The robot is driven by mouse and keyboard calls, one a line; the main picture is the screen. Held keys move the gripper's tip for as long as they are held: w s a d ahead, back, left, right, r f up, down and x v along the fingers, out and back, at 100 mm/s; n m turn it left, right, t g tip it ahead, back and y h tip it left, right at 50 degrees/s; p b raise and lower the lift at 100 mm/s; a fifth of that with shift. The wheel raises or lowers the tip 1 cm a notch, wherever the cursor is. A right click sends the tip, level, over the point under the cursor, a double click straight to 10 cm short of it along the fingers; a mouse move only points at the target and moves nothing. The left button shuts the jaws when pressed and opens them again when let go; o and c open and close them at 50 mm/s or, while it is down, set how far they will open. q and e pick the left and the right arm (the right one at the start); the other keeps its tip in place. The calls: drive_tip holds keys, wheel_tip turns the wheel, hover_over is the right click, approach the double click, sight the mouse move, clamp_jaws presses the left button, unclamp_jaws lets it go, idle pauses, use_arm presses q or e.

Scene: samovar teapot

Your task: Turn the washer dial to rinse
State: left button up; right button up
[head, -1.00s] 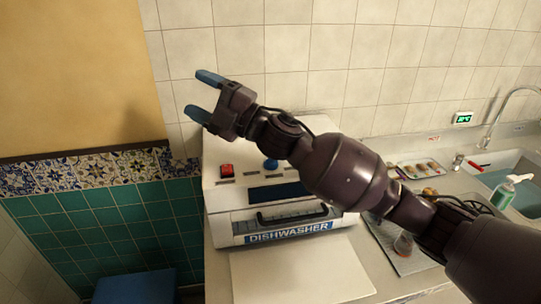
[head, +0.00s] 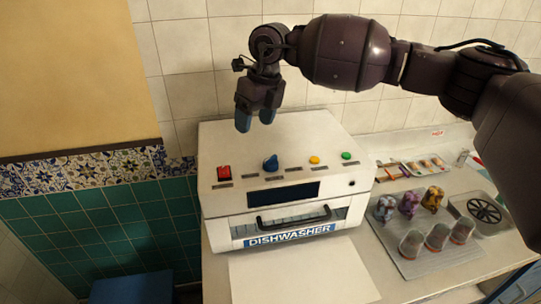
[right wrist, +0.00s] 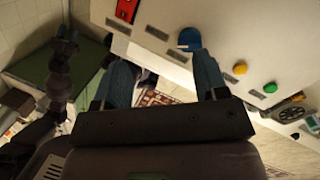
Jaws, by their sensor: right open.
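The dishwasher (head: 350,215) is a white box with a sloped top panel and a front label reading DISHWASHER. Its blue dial (head: 271,163) sits on the panel between a red switch and a yellow button. The dial also shows in the right wrist view (right wrist: 189,40), beyond my fingertips. My right gripper (head: 255,121) is open and empty, pointing down above and behind the dial, apart from it. The small labels by the controls are too small to read. My left gripper (right wrist: 67,33) seems to show small at the left of the right wrist view; its jaws are unclear.
The red switch (head: 224,173), yellow button (head: 314,160) and green button (head: 346,156) flank the dial. A dark display (head: 284,194) and a door handle (head: 292,220) are below. A tray (head: 425,262) with several glasses and figures stands right. The tiled wall is close behind.

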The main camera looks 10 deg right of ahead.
sight(271, 158)
drive_tip(key=d+f+h, duration=0.1)
drive_tip(key=f, duration=0.2)
drive_tip(key=d+f+p, duration=0.1)
drive_tip(key=f, duration=0.3)
drive_tip(key=d+f+h+p, duration=0.1)
drive_tip(key=f, duration=0.3)
drive_tip(key=shift+s+d+m+g+h, duration=0.15)
drive_tip(key=shift+s+m+g+h, duration=0.15)
drive_tip(key=shift+s+m, duration=0.1)
drive_tip(key=c, duration=0.9)
